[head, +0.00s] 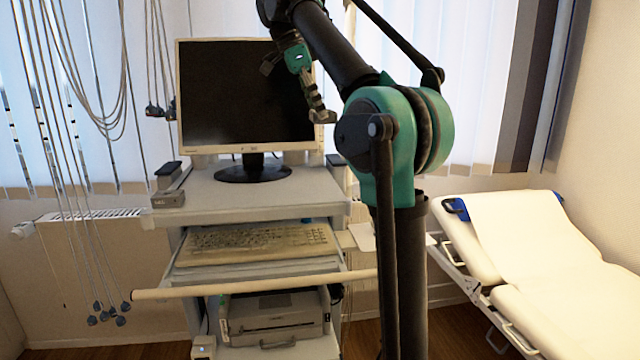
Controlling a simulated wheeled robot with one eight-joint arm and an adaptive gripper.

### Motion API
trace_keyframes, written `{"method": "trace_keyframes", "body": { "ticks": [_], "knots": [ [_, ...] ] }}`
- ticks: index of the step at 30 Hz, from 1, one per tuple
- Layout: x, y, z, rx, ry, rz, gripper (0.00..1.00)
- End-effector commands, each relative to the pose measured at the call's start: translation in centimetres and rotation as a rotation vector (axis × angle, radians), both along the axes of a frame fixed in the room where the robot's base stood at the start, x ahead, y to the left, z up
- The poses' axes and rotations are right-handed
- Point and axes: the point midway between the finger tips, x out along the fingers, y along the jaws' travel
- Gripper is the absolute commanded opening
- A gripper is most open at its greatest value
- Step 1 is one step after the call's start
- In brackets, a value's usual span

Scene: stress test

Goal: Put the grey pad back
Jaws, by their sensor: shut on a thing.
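My gripper (318,108) hangs from my raised arm in front of the right part of the monitor screen, above the cart top. It is shut on a small greyish piece (323,117) at its fingertips, which I take to be the grey pad. The piece is small and dark-edged here, and its full shape does not show. It is held in the air, apart from the cart top in the picture.
The monitor (240,100) stands on the cart top (240,195), with a keyboard (255,243) on the shelf below and a printer (275,318) lower down. A pale flat panel (362,236) is partly behind my arm. Cables hang left; a padded couch (540,245) stands right.

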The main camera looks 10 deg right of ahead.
Motion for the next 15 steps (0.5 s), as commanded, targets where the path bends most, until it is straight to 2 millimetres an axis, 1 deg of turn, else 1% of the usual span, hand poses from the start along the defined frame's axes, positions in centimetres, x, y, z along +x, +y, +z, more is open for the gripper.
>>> {"method": "trace_keyframes", "body": {
  "ticks": [1,5,15],
  "knots": [
    [-0.1,-0.1,-1.0,0.0,0.0,-0.001,0.49],
    [-0.1,-0.1,-3.8,-0.001,-0.001,-0.001,0.49],
    [0.0,-0.1,-11.6,-0.001,-0.003,-0.001,0.49]
  ]
}}
